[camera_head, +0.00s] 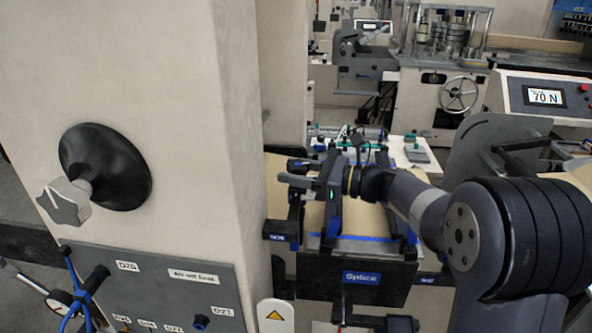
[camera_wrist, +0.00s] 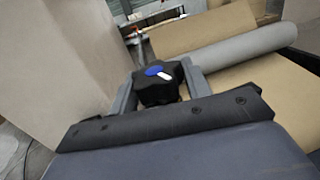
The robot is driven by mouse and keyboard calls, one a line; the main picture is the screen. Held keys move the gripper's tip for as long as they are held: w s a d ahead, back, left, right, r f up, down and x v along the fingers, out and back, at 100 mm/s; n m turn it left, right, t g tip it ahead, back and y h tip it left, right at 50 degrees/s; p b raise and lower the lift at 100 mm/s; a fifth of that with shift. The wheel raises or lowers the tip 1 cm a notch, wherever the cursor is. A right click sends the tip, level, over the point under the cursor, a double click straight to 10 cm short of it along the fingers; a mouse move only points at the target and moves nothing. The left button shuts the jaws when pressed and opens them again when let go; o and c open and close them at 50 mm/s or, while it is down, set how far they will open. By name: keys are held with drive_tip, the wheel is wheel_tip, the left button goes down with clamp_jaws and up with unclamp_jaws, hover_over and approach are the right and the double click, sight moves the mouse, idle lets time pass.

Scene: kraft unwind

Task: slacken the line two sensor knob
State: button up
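In the wrist view a black lobed knob (camera_wrist: 160,88) with a blue cap and a white pointer mark sits between the two grey fingers of my gripper (camera_wrist: 160,92). The fingers flank it closely on both sides; I cannot tell whether they press on it. In the head view my gripper (camera_head: 298,174) reaches in from the right, above the stand marked "Splice" (camera_head: 362,278), and the black knob cannot be made out there. I cannot read any label that names this knob as line two. A grey lobed knob (camera_head: 65,202) on a black disc (camera_head: 110,165) is on the beige column, well left of my gripper.
The beige column (camera_head: 150,60) rises left of my gripper. A labelled grey panel (camera_head: 165,290) is below the grey knob. A display (camera_head: 543,96) at the right reads 70 N. In the wrist view a grey roller (camera_wrist: 240,47) and brown paper (camera_wrist: 265,95) lie right of the fingers.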

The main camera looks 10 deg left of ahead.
drive_tip(key=o, duration=0.4)
drive_tip(key=shift+c, duration=0.2)
drive_tip(key=s+d+b, duration=0.1)
drive_tip(key=d+b, duration=0.1)
drive_tip(key=d, duration=0.8)
drive_tip(key=shift+s+d, duration=0.15)
drive_tip(key=shift+d, duration=0.2)
drive_tip(key=a, duration=0.3)
drive_tip(key=a+p, duration=0.1)
drive_tip(key=a, duration=0.2)
drive_tip(key=w+a+p, duration=0.1)
drive_tip(key=a, duration=0.3)
drive_tip(key=shift+w+r, duration=0.1)
drive_tip(key=shift+w+a, duration=0.1)
drive_tip(key=shift+a, duration=0.35)
drive_tip(key=shift+d, duration=0.1)
